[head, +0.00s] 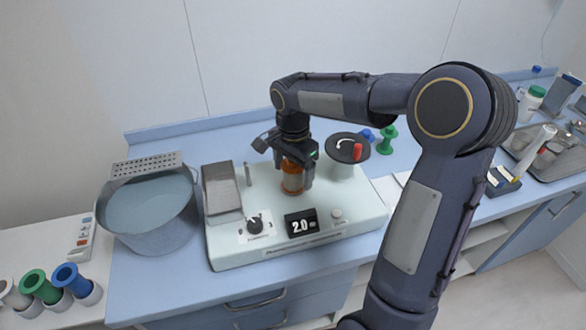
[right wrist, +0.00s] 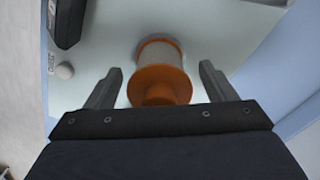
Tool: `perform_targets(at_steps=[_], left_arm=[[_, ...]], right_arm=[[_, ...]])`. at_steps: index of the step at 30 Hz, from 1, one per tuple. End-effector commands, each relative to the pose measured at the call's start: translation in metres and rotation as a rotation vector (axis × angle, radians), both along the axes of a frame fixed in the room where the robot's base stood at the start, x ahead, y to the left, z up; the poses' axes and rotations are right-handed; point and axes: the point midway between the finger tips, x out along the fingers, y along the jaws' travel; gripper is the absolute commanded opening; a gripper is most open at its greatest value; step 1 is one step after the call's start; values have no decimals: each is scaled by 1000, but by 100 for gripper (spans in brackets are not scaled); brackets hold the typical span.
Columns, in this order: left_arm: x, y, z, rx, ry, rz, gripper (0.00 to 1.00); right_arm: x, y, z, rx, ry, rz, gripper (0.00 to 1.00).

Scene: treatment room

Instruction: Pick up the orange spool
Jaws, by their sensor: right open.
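The orange spool (head: 292,178) stands upright on the pale machine (head: 354,221), below my right gripper in the head view. In the right wrist view the spool (right wrist: 160,80) shows its orange flange and a pale grey wound middle. My right gripper (head: 289,165) points down at it from above. In the right wrist view the two fingers of the right gripper (right wrist: 160,85) are apart, one on each side of the spool, with gaps between them and it. My left gripper is not in view.
The machine has a black disc (head: 348,148) with a red knob, a 2.0 display (head: 301,223) and a grey plate (head: 222,192). A water-filled metal basin (head: 150,205) stands at left. Green (head: 40,287) and blue (head: 72,280) spools are at lower left. A cluttered tray (head: 545,155) is at right.

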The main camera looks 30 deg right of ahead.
Motion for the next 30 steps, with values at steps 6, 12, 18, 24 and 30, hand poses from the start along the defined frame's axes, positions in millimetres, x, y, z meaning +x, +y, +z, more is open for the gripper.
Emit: perform_targets(at_steps=[6,12,18,24,30], left_arm=[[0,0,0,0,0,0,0],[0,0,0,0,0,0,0],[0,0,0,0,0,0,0],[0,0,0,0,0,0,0],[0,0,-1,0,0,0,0]], right_arm=[[0,0,-4,0,-1,0,78],[0,0,-3,0,-1,0,59],[0,0,-3,0,-1,0,33],[0,0,-3,0,-1,0,29],[1,0,12,-1,-6,-1,29]])
